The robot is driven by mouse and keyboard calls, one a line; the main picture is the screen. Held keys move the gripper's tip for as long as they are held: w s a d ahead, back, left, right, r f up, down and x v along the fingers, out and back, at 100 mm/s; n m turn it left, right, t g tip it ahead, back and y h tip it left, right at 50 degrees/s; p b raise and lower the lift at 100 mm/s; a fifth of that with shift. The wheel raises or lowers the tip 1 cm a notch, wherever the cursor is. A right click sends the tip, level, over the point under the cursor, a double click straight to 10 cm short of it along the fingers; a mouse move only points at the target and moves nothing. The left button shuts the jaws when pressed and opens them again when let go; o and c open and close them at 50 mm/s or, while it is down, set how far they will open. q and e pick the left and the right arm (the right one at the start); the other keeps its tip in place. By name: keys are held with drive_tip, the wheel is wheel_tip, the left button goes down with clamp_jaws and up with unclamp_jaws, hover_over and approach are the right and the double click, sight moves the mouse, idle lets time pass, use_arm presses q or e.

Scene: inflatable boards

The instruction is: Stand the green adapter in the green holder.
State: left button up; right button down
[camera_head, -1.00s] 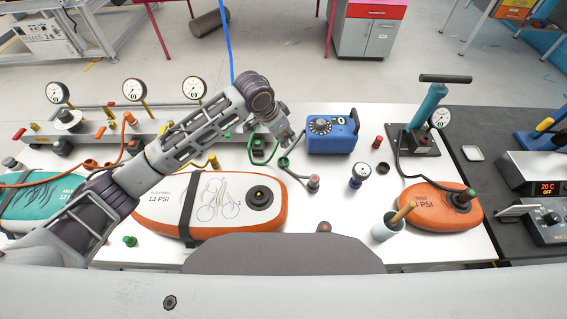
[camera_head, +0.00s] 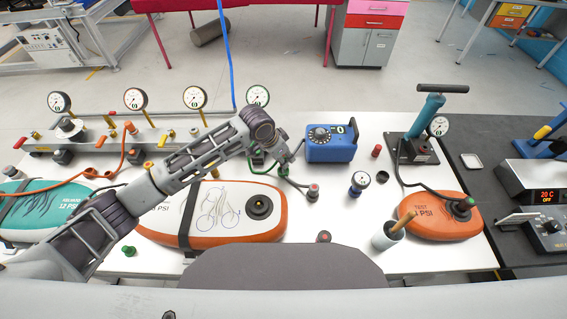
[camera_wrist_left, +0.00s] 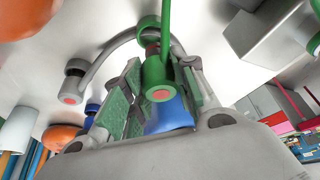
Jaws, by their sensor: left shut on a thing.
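My left gripper (camera_head: 284,160) is over the table beside the blue pump box. In the left wrist view its padded fingers (camera_wrist_left: 160,95) are shut around the green adapter (camera_wrist_left: 158,75), a green cylinder with a pink-red end and a green hose running from it. My right gripper is not in view.
The blue box (camera_head: 332,143) is just behind to the right.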

use_arm(q)
drive_tip(key=shift+f, duration=0.1)
drive_tip(key=shift+f, duration=1.75)
drive_tip(key=shift+f, duration=0.1)
drive_tip(key=o, duration=0.9)
drive_tip(key=shift+o, duration=0.2)
drive_tip(key=v, duration=1.2)
